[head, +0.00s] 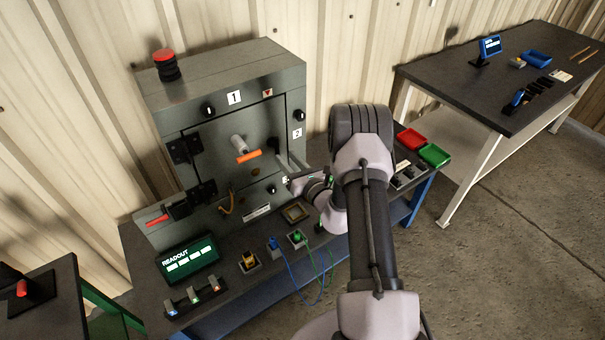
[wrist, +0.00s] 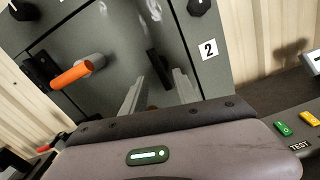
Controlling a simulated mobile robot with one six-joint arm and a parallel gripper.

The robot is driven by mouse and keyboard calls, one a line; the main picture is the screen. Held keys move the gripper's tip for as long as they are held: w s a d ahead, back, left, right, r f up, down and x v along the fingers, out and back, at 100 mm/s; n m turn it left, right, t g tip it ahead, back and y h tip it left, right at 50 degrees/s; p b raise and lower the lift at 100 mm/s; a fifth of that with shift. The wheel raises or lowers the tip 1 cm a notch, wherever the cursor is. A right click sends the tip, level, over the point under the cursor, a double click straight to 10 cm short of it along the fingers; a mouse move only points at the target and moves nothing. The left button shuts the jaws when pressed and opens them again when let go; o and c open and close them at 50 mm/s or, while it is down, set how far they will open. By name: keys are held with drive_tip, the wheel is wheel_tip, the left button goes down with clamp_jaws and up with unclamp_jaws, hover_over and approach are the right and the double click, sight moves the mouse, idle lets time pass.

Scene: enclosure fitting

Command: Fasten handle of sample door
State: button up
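The sample door is a grey panel (head: 215,150) on the front of the grey enclosure, and it looks closed. Its handle (head: 248,156) has an orange grip on a pale round hub and lies nearly level. In the wrist view the orange handle (wrist: 72,75) is at the left, apart from my fingers. My gripper (head: 288,157) is at the right side of the door, right of the handle. In the wrist view my gripper (wrist: 160,80) has its two fingers apart. A dark upright bar (wrist: 158,68) shows between and beyond them; I cannot tell whether they touch it.
Black knobs (head: 299,115) and number labels surround the door. A red button (head: 165,63) tops the enclosure. In front are a readout (head: 188,260), small sockets and blue and green cables (head: 290,272). Red and green trays (head: 434,155) are at the right. Another table (head: 480,85) stands behind.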

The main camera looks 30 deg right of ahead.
drive_tip(key=s, duration=1)
drive_tip(key=shift+d, duration=0.15)
drive_tip(key=shift+s, duration=0.1)
